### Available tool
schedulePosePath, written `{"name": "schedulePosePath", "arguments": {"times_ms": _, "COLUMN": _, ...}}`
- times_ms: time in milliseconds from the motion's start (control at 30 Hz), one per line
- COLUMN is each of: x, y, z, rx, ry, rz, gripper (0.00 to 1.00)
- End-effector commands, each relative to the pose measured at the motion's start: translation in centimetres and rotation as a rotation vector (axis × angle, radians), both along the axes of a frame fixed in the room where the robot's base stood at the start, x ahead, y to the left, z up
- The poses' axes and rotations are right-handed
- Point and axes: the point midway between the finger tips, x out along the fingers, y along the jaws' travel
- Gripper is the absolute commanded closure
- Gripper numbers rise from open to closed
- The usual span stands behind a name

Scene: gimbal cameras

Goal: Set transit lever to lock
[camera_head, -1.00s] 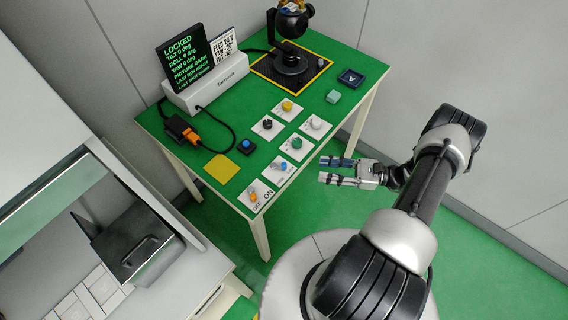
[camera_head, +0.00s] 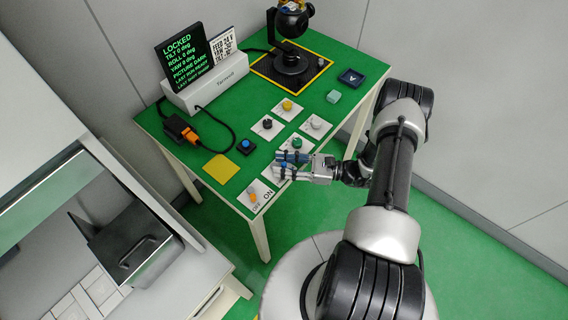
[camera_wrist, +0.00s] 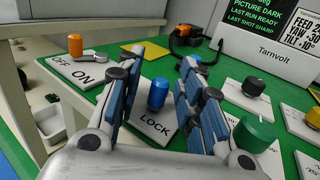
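A blue-handled lever (camera_wrist: 157,94) stands on a white plate (camera_wrist: 148,126) marked LOCK in the wrist view. The lever shows between my two fingers, with its handle above the word LOCK; the plate's other markings are hidden. My gripper (camera_head: 277,164) is open over the near part of the green table, and its spread fingers also show in the wrist view (camera_wrist: 168,68). I cannot tell whether a finger touches the lever. In the head view my gripper covers most of this plate. The dark screen (camera_head: 184,60) reads LOCKED, with tilt, roll and yaw at 0 deg.
An orange ON/OFF lever (camera_wrist: 76,46) stands left of the blue one, and a green knob (camera_wrist: 254,134) stands right. Black (camera_head: 267,124), yellow (camera_head: 287,105) and grey (camera_head: 316,123) knobs are farther back. A yellow square (camera_head: 220,168) lies at the left. A camera gimbal (camera_head: 290,52) stands behind.

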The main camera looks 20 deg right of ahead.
Motion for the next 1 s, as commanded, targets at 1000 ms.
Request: {"name": "schedulePosePath", "arguments": {"times_ms": 1000, "x": 0.05, "y": 0.12, "z": -0.45, "rx": 0.005, "ry": 0.001, "rz": 0.073, "gripper": 1.0}}
